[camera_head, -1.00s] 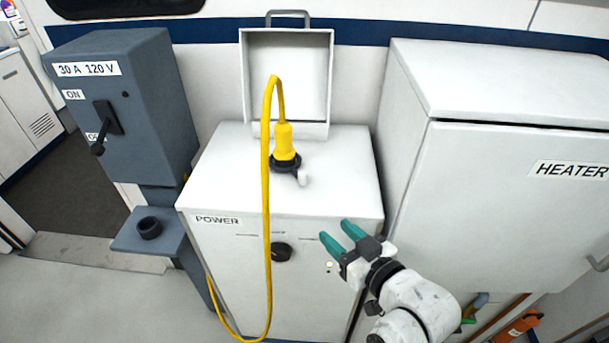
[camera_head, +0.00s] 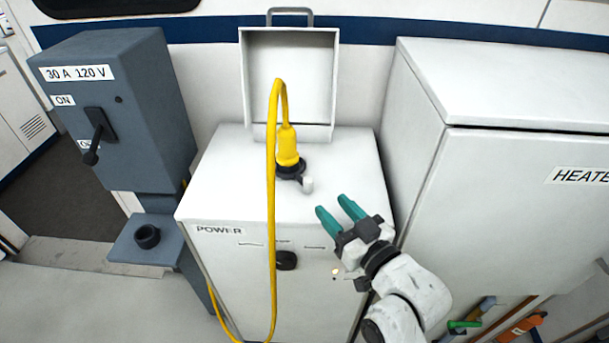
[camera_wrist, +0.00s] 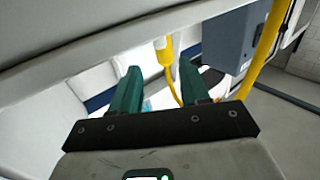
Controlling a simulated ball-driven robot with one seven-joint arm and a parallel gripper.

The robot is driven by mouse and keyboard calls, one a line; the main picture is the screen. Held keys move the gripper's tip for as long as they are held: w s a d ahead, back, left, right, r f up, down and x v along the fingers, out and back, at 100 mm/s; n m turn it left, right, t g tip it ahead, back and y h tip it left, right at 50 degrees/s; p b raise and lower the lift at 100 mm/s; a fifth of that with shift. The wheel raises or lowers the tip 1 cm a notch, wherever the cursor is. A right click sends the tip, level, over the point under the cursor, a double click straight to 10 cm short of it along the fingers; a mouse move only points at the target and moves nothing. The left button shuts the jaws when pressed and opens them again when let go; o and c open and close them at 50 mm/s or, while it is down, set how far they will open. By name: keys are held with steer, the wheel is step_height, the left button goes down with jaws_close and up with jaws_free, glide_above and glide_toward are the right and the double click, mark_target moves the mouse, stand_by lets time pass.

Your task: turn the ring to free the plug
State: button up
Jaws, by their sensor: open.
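The yellow plug (camera_head: 287,146) stands upright on top of the white power cabinet (camera_head: 228,268), with its yellow cord (camera_head: 271,220) looping up and down the front. A black ring (camera_head: 290,170) sits around the plug's base, with a pale tab (camera_head: 307,185) sticking out to the front right. My gripper (camera_head: 334,208) is open and empty, with teal fingers, at the front right of the cabinet top, to the right of and nearer than the ring. In the wrist view my gripper's fingers (camera_wrist: 158,90) are apart, and part of the plug (camera_wrist: 164,52) shows between and beyond them.
A grey switch box (camera_head: 125,130) with a lever stands left, above a small shelf with a black socket (camera_head: 147,236). An open lid (camera_head: 290,82) stands behind the plug. A dark knob (camera_head: 286,260) is on the cabinet front. The white heater cabinet (camera_head: 500,200) bounds the right.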

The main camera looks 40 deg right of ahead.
mark_target(311, 183)
steer(key=w, duration=0.3)
steer(key=w+p, duration=0.1)
steer(key=w, duration=0.3)
steer(key=w+p, duration=0.1)
steer(key=w, duration=0.2)
steer(key=shift+w+d, duration=0.2)
steer(key=shift+d, duration=0.05)
steer(key=shift+c, duration=0.4)
jaws_close()
